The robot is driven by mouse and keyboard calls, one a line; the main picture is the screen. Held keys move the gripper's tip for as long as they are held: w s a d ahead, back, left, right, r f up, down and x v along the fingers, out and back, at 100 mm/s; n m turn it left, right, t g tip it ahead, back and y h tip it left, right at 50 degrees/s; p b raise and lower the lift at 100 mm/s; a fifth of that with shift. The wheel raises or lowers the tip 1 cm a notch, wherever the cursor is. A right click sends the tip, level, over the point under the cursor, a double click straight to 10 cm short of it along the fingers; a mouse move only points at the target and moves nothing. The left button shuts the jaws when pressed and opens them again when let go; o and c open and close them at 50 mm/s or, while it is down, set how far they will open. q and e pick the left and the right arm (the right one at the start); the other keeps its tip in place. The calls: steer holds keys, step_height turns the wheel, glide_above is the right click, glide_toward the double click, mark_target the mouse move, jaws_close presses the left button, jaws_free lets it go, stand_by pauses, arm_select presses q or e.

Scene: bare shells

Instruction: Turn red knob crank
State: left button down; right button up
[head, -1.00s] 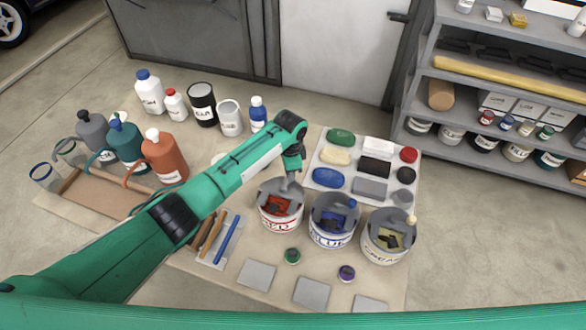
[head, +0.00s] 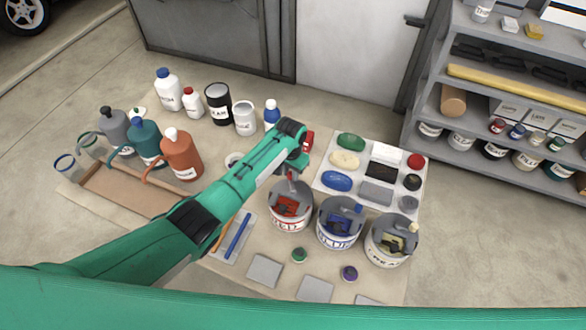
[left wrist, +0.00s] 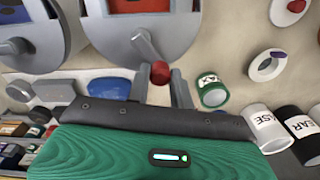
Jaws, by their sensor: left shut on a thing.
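The red bucket (head: 290,223) stands on the floor sheet at the left end of a row of three. It has a grey crank, and its open part shows red inside. In the left wrist view the grey crank arm (left wrist: 145,47) ends in a round red knob (left wrist: 160,73). My left gripper (left wrist: 161,80) is shut on this red knob, with one finger on each side. In the head view my left gripper (head: 292,172) is over the back rim of the red bucket, and my wrist hides part of the grip. My right gripper is not in view.
The blue bucket (head: 340,230) and a cream bucket (head: 389,245) stand close on the right. A white tray (head: 330,192) of coloured pieces lies behind them. Bottles and cans, such as the black can (head: 218,104), stand at the back left. Grey shelving (head: 462,140) is at the right.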

mark_target(290, 173)
arm_select(q)
steer(key=shift+a+r+n, duration=0.1)
steer(key=shift+a+n, duration=0.05)
steer(key=shift+n, duration=0.35)
steer(key=c, duration=1.2)
jaws_free()
steer(key=shift+c, duration=0.2)
step_height(290, 173, up, 14)
steer(key=b, duration=0.3)
steer(key=shift+b, duration=0.35)
steer(key=shift+c, duration=0.2)
